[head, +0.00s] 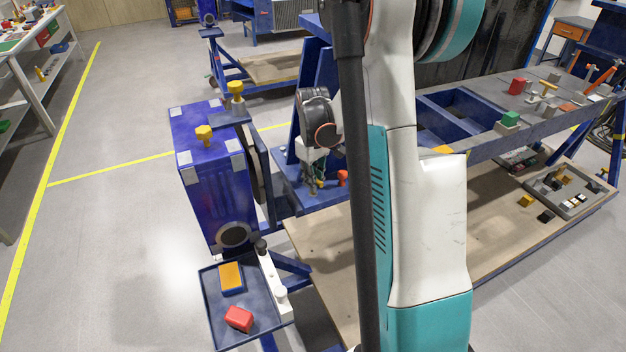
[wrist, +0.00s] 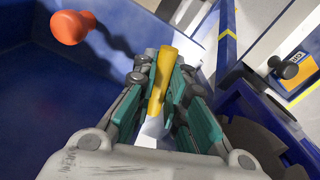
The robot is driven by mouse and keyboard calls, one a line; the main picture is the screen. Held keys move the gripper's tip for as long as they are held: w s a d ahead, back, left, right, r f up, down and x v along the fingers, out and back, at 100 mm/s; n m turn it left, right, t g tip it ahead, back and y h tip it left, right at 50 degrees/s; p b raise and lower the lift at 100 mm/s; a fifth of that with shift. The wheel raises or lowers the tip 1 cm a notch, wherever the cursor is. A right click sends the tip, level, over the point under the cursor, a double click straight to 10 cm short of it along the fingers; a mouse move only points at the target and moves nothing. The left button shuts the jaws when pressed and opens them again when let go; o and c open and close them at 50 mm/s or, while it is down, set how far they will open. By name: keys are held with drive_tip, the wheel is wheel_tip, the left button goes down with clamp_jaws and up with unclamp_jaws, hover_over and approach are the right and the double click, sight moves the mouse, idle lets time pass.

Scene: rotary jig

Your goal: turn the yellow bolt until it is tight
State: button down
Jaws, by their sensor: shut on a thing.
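The yellow bolt (wrist: 161,72) stands between the fingers of my gripper (wrist: 158,84) in the wrist view. The dark and teal fingers are closed on it from both sides, and its top shows between them. In the head view my gripper (head: 311,176) points down at the blue fixture plate (head: 291,186), beside the tall blue upright. A small bit of yellow shows at its fingertips there. The bolt's lower end and its seat are hidden by the fingers, so I cannot tell how deep it sits.
A red-orange knob (wrist: 70,27) stands on the plate close to my gripper, also visible in the head view (head: 343,177). A blue box (head: 215,190) with yellow knobs (head: 204,134) stands left. A tray (head: 213,306) sits in front of it. A workbench (head: 480,133) holds several parts at right.

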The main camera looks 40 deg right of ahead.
drive_tip(key=m, duration=0.5)
drive_tip(key=shift+m, duration=0.3)
drive_tip(key=m+b, duration=0.1)
drive_tip(key=m, duration=0.9)
drive_tip(key=shift+m, duration=2.5)
drive_tip(key=c, duration=1.6)
unclamp_jaws()
drive_tip(key=shift+r, duration=0.1)
wheel_tip(320, 180, up, 12)
